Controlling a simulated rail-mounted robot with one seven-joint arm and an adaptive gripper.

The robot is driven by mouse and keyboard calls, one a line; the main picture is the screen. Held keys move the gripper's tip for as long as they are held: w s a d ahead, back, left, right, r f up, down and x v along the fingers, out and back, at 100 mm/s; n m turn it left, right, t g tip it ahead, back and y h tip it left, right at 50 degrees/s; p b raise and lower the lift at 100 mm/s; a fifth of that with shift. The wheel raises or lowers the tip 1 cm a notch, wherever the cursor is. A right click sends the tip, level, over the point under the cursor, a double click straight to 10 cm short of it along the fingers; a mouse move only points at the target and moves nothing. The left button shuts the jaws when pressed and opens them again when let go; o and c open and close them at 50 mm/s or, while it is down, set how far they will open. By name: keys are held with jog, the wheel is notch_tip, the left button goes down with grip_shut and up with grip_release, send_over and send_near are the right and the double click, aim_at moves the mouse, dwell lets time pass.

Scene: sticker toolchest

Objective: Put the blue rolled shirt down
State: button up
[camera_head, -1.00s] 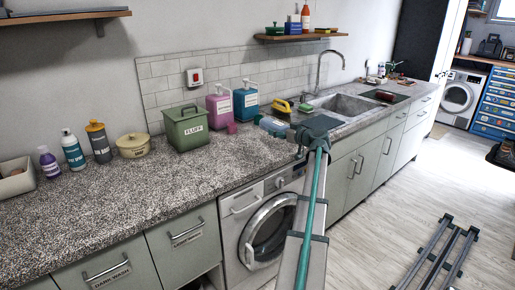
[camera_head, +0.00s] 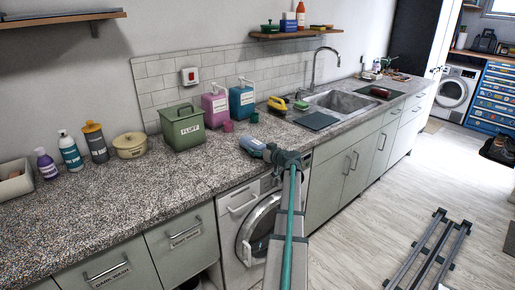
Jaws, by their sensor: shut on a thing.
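The blue rolled shirt (camera_head: 252,146) is a small pale-blue roll at the end of my gripper (camera_head: 267,151). My gripper is shut on it, over the front part of the speckled countertop (camera_head: 190,185), above the right side of the washing machine (camera_head: 262,222). The fingers are small and partly hidden by the gripper's own body. I cannot tell whether the roll touches the counter.
A green FLUFF bin (camera_head: 182,128), a pink jug (camera_head: 215,106) and a blue jug (camera_head: 242,101) stand behind. A pink cup (camera_head: 228,126) is near the roll.

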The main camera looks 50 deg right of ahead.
jog(key=shift+f+b, duration=0.2)
jog(key=shift+b, duration=0.15)
jog(key=o, duration=1.3)
jog(key=shift+r, duration=0.1)
jog(key=shift+r+p, duration=0.2)
jog(key=shift+p, duration=0.15)
jog(key=shift+s+a+f, duration=0.1)
jog(key=shift+s, duration=0.3)
jog(key=b+v, duration=0.2)
jog(key=v, duration=0.9)
jog(key=shift+s, duration=0.1)
jog(key=shift+a, duration=0.1)
